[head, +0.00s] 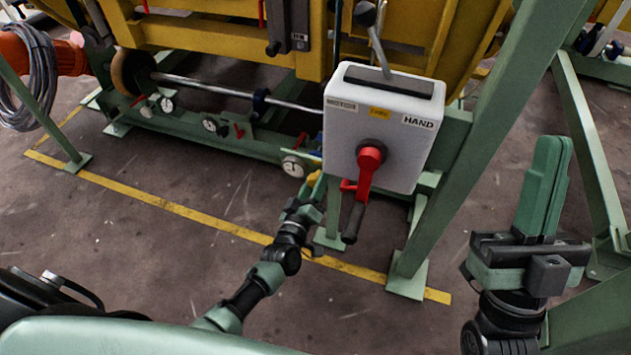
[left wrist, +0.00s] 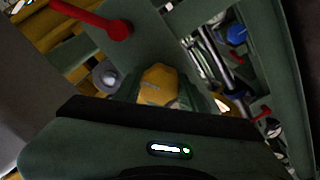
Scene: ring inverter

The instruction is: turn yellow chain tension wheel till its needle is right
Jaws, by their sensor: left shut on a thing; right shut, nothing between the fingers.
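The yellow wheel (head: 313,178) shows as a small patch beside the green rail, under the left edge of the white box. My left gripper (head: 309,194) reaches up to it from below and is shut on it. In the left wrist view the yellow wheel (left wrist: 158,86) sits between the fingers, its lower part hidden by the gripper. A round white gauge (head: 293,166) stands just left of the wheel; its needle is too small to read. My right gripper (head: 545,185) is shut and empty, raised at the right, away from the machine.
A white box (head: 375,125) marked HAND, with a red handle (head: 369,165), hangs close above and right of my left gripper. Other gauges (head: 210,124) and red levers line the green rail. A green post (head: 490,140) stands between my grippers. The floor in front is clear.

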